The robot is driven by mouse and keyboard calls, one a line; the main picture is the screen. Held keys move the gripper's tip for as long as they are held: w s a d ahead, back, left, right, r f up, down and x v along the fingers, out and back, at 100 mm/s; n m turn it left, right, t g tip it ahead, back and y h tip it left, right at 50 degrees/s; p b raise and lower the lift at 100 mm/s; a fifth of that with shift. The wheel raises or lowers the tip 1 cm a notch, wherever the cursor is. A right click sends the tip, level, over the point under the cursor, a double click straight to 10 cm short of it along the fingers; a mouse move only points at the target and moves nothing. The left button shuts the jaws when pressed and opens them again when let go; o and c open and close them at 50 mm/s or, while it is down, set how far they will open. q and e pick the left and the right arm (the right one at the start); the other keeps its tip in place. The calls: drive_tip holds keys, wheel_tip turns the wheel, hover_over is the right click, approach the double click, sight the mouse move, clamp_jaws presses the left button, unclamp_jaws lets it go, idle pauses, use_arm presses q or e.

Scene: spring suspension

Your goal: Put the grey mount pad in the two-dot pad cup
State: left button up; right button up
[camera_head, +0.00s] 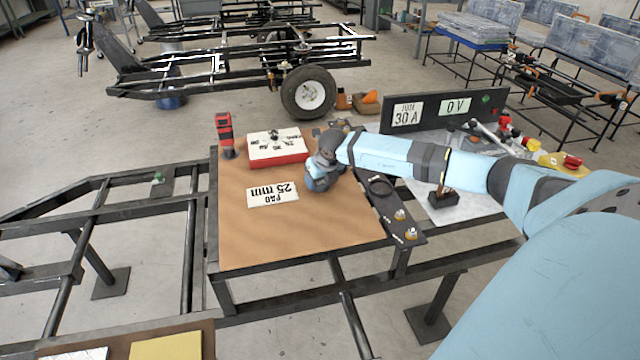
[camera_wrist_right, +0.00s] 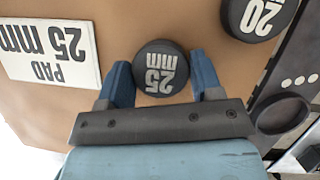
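A dark grey round pad marked 25 mm (camera_wrist_right: 160,70) lies between the two blue fingers of my right gripper (camera_wrist_right: 160,78) in the right wrist view. The fingers stand apart, one on each side of it; I see no clear gap, and cannot tell whether they grip. In the head view my right gripper (camera_head: 322,178) is low over the brown board and hides the pad. The dark cup strip (camera_head: 390,206) lies to its right, with an empty-looking round cup (camera_head: 381,187). In the wrist view three white dots (camera_wrist_right: 299,80) show near a cup (camera_wrist_right: 282,115). I cannot make out a two-dot mark. My left gripper is out of view.
Another dark pad marked 20 (camera_wrist_right: 258,14) lies near the cup strip. A PAD 25 mm label (camera_head: 272,193) lies on the brown board (camera_head: 290,238). A red-and-white box (camera_head: 276,147) and a red-black device (camera_head: 226,134) stand behind. The board's front is clear.

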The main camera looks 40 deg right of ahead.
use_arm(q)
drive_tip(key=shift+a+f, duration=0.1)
use_arm(e)
drive_tip(key=c, duration=0.5)
wheel_tip(320, 180, up, 5)
drive_tip(key=shift+f+p, duration=0.15)
drive_tip(key=shift+p, duration=0.45)
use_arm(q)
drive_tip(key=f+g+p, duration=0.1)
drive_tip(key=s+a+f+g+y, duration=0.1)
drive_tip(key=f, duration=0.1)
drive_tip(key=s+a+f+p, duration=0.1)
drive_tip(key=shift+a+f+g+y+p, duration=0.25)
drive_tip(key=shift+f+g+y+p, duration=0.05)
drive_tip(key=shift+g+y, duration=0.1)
use_arm(e)
wheel_tip(320, 180, up, 15)
drive_tip(key=shift+r, duration=0.2)
